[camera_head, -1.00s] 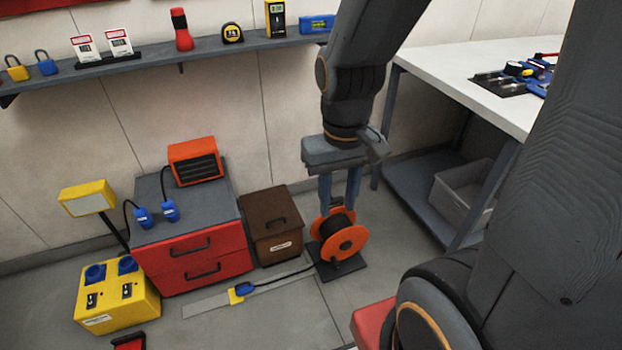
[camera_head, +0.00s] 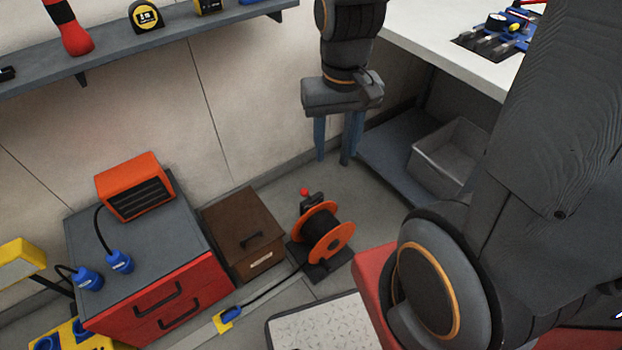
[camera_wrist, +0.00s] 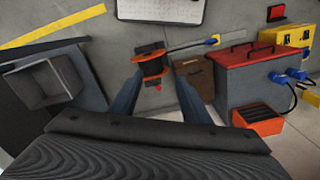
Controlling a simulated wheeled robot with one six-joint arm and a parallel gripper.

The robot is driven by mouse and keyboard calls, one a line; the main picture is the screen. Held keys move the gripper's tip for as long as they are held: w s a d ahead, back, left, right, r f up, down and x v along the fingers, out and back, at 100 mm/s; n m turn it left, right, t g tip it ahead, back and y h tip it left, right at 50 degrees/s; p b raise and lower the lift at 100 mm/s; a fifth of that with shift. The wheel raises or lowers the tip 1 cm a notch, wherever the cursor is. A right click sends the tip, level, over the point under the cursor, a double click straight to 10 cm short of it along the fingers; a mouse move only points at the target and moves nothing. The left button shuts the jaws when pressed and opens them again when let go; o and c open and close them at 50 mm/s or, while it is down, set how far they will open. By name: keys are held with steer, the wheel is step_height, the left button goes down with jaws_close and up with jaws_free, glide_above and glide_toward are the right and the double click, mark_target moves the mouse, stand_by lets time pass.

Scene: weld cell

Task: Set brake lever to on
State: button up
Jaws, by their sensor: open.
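A cable reel (camera_head: 341,245) with orange flanges and black cable stands on a dark base plate on the floor. A small lever with a red knob (camera_head: 304,191) rises at its back; I take it for the brake lever, but cannot read its setting. My gripper (camera_head: 333,160) is open and empty, with its blue fingers pointing down, above and beyond the reel and apart from it. In the wrist view the reel (camera_wrist: 151,66) and the red knob (camera_wrist: 158,88) show between the spread fingers (camera_wrist: 157,92).
A brown box (camera_head: 240,225) and a red drawer cabinet (camera_head: 165,300) with an orange heater-like unit (camera_head: 135,185) stand left of the reel. A workbench (camera_head: 430,50) with a grey bin (camera_head: 447,155) below is at right. A wall shelf (camera_head: 190,30) runs at upper left.

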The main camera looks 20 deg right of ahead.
steer(key=w+f+m+b, duration=0.4)
steer(key=w+f+m, duration=0.3)
steer(key=w+f, duration=0.75)
steer(key=m+b, duration=0.4)
steer(key=m, duration=0.2)
glide_above(304, 190)
step_height(304, 190, down, 20)
steer(key=shift+s+r, duration=0.1)
steer(key=shift+r, duration=0.05)
steer(key=shift+f, duration=3.95)
steer(key=shift+c, duration=0.5)
jaws_close()
